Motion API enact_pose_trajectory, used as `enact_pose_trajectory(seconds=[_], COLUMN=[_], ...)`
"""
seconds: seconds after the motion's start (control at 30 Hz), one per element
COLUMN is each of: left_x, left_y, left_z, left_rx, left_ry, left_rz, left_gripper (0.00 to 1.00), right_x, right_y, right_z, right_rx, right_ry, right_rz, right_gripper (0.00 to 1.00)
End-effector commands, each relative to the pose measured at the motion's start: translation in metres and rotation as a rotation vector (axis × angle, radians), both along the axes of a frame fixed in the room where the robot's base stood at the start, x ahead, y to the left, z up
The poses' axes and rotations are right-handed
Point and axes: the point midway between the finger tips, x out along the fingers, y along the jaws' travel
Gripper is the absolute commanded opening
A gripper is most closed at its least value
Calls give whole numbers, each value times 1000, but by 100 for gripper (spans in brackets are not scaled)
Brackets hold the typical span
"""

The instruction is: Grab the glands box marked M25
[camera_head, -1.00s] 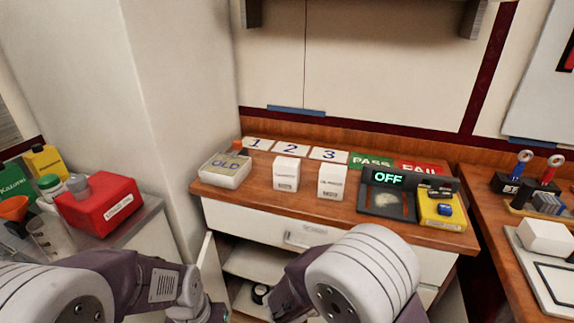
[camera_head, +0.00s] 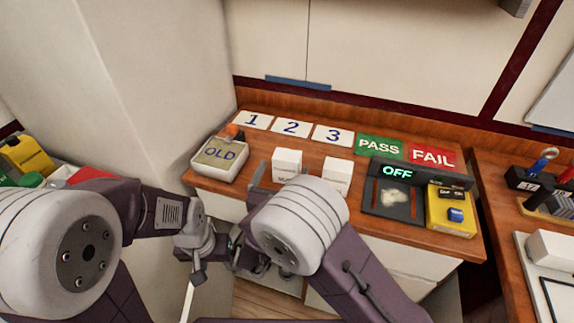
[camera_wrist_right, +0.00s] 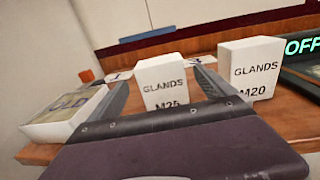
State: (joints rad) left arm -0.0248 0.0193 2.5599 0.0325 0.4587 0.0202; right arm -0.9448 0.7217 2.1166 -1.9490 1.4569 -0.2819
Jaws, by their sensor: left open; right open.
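The glands box marked M25 (camera_wrist_right: 163,82) is a small white carton standing upright on the wooden counter. It is the left one of two white boxes in the head view (camera_head: 287,164). My right gripper (camera_wrist_right: 160,76) is open, its two dark fingers to the left and right of the M25 box in the wrist view. I cannot tell whether they touch it. The box's lower part is hidden by the gripper there. In the head view my right arm hides most of this gripper. My left gripper (camera_head: 199,268) is low in front of the counter, away from the boxes, and empty.
A similar glands box marked M20 (camera_wrist_right: 250,68) stands close on the right. An OLD tray (camera_head: 219,159) is on the left. Number cards, PASS (camera_head: 380,147) and FAIL (camera_head: 432,157) signs lie behind. A tester reading OFF (camera_head: 395,200) is further right.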

Motion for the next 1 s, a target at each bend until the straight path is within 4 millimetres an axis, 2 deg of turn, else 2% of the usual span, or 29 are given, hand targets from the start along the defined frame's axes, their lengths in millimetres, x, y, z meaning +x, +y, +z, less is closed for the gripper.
enact_pose_trajectory(seconds=[0.07, 0.33, 0.6, 0.87, 0.9, 1.0], left_x=[0, 0, 0, 0, 0, 0], left_y=[0, 0, 0, 0, 0, 0], left_z=[0, 2, 2, 2, 2, 2], left_rx=[0, 0, 0, 0, 0, 0], left_ry=[0, 0, 0, 0, 0, 0], left_rz=[0, 0, 0, 0, 0, 0], left_gripper=[51, 51, 51, 51, 51, 51], right_x=[3, 45, 50, 50, 50, 50], right_y=[-1, -12, -13, -13, -12, -13], right_z=[0, -3, -3, -3, -3, -3], right_rx=[0, 2, 0, 1, 1, 1], right_ry=[0, 1, 1, 1, 0, 1], right_rz=[-1, -3, 0, 0, 0, 0], right_gripper=[94, 94, 94, 21, 17, 17])
